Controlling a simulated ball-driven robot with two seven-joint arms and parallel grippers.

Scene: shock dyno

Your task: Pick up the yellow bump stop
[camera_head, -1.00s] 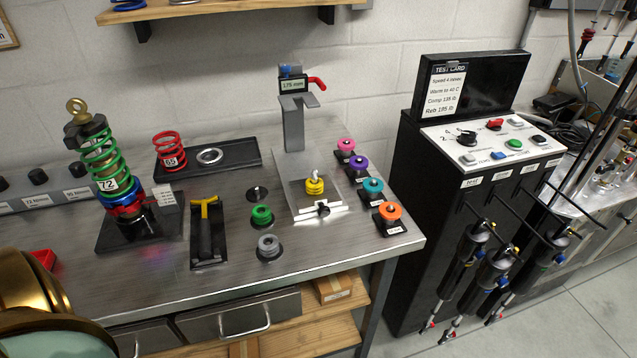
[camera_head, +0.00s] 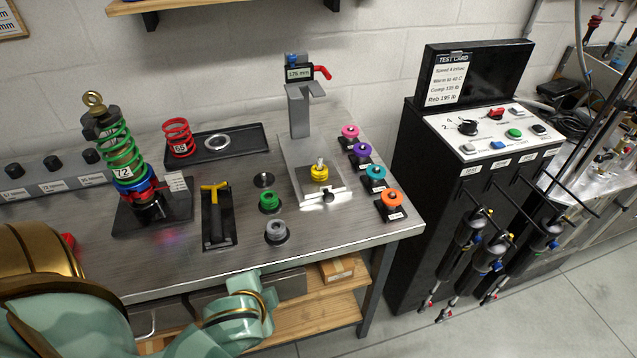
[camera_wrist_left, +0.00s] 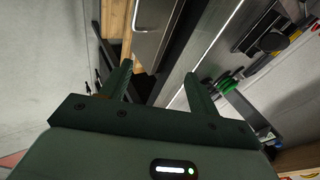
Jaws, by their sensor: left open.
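The yellow bump stop (camera_head: 319,173) is a small ribbed yellow piece on the base plate of the grey gauge stand (camera_head: 299,115). A pale pin shows at its top. My left arm reaches in at the lower left of the head view, but its gripper jaws do not show there. In the left wrist view my left gripper (camera_wrist_left: 158,85) is open, with nothing between its dark fingers. It points past the metal bench edge and a drawer, and the bump stop cannot be made out there. My right gripper is in neither view.
Green (camera_head: 270,200) and grey (camera_head: 276,230) bump stops stand left of the gauge stand. Pink, purple, teal and orange (camera_head: 391,198) ones stand right of it. A yellow-handled tool (camera_head: 215,212) and a green-spring shock (camera_head: 127,168) are further left. The bench front is clear.

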